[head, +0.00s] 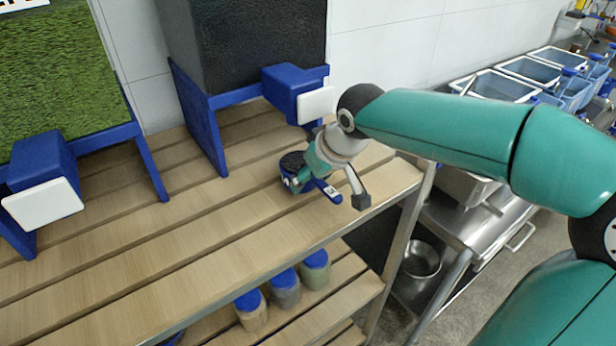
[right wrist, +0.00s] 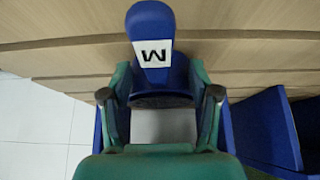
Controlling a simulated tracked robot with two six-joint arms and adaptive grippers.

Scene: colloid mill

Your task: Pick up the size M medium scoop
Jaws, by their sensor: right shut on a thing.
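The size M medium scoop (head: 291,163) is blue, with dark material in its bowl. In the head view it is at the right part of the slatted wooden table top, below the dispenser, its handle (head: 327,190) pointing to the lower right. The right wrist view shows the scoop's handle (right wrist: 151,25) with a white label marked M. My right gripper (head: 305,174) is shut on the scoop, its two fingers (right wrist: 162,88) on either side. Part of the bowl is hidden by the gripper. I cannot tell whether the scoop touches the wood. My left gripper is not in view.
A black dispenser on a blue stand (head: 205,120) rises just behind the scoop, its blue spout (head: 292,90) close to my right arm. Another dispenser (head: 50,70) is at left. Blue-lidded jars (head: 285,290) stand on the lower shelf. The table front is clear.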

